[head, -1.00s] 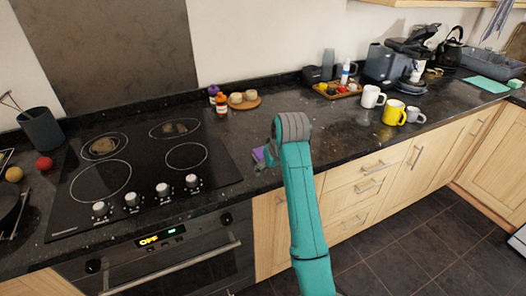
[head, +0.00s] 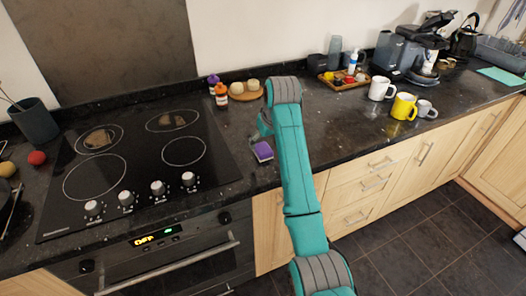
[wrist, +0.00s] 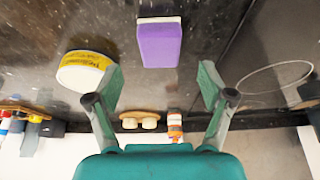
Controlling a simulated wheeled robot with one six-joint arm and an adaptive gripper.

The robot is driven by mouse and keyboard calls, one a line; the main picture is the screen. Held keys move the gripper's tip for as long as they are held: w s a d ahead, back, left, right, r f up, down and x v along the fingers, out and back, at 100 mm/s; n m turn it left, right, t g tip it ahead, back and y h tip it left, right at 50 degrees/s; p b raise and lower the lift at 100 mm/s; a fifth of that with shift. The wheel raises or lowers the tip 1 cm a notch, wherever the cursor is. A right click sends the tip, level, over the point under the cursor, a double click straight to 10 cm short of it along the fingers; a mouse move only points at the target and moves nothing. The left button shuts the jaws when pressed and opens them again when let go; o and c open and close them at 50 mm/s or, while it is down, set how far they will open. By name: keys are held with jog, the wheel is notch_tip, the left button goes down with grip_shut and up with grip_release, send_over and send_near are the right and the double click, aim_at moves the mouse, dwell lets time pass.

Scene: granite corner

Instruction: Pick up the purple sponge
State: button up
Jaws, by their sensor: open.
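The purple sponge (head: 263,151) lies on the dark granite counter, just right of the hob and near the front edge. In the wrist view the sponge (wrist: 159,45) shows purple with a pale strip along one end, beyond my fingertips and roughly centred between them. My gripper (wrist: 160,78) is open and empty, its two green fingers spread wide and apart from the sponge. In the head view my gripper (head: 264,124) is partly hidden by my arm, just behind the sponge.
A round white item with a yellow label (wrist: 86,71) stands close to one finger. The hob (head: 135,160) is left of the sponge. Bottles (head: 221,95) and a round wooden board (head: 247,95) stand behind. Mugs (head: 403,106) and a wooden tray (head: 345,80) are to the right.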

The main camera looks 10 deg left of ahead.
aim_at(263, 148)
jog(key=shift+x, duration=2.55)
jog(key=c, duration=1)
jog(key=shift+r, duration=0.1)
notch_tip(263, 148, up, 10)
